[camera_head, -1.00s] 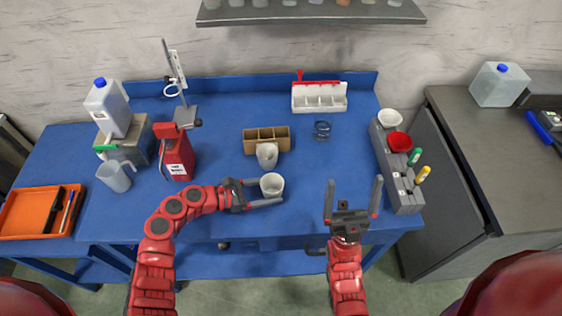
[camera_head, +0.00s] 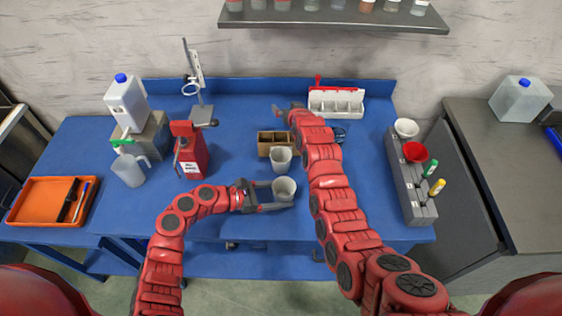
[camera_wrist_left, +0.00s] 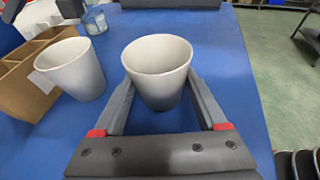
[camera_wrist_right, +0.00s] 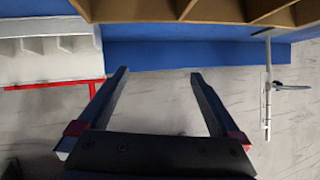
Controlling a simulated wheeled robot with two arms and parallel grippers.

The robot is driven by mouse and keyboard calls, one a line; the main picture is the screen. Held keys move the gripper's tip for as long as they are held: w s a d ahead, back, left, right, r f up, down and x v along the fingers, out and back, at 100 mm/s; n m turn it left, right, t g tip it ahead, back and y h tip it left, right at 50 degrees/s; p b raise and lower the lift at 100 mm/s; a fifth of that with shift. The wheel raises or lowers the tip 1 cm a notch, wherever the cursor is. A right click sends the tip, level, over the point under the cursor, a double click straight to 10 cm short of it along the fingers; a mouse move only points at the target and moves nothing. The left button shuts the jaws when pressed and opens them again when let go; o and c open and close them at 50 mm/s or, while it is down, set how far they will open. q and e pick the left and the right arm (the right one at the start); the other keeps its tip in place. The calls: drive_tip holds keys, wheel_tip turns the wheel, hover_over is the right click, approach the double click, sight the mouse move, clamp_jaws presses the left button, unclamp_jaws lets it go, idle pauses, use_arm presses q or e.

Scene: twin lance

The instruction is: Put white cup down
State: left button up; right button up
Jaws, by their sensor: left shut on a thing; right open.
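A white cup (camera_head: 284,190) is upright between the fingers of my left gripper (camera_head: 275,195), near the front of the blue table. In the left wrist view, the left gripper is shut on this white cup (camera_wrist_left: 157,78), one finger on each side. I cannot tell whether its base touches the table. A second white cup (camera_head: 280,160) stands just behind it, free of both grippers; it also shows in the left wrist view (camera_wrist_left: 72,70). My right gripper (camera_head: 287,111) is open and empty at the back, beyond the brown box; its fingers show in the right wrist view (camera_wrist_right: 160,74).
The brown divided box (camera_head: 266,151) is behind the second cup, partly under my right arm. A white compartment tray (camera_head: 336,112) stands at the back. A red device (camera_head: 190,155) is left. A grey rack (camera_head: 413,190) is right.

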drive_tip(key=s+a+n+g, duration=0.2)
drive_tip(key=s+a+g, duration=0.2)
drive_tip(key=s+g, duration=0.15)
wheel_tip(320, 180, up, 5)
drive_tip(key=n+g+h, duration=0.2)
drive_tip(key=g+h, duration=0.1)
drive_tip(key=g, duration=0.4)
hover_over(281, 160)
drive_tip(key=s, duration=0.2)
drive_tip(key=shift+t, duration=0.25)
wheel_tip(281, 160, down, 12)
drive_tip(key=shift+s+r, duration=0.1)
drive_tip(key=c, duration=1.3)
wheel_tip(281, 160, up, 10)
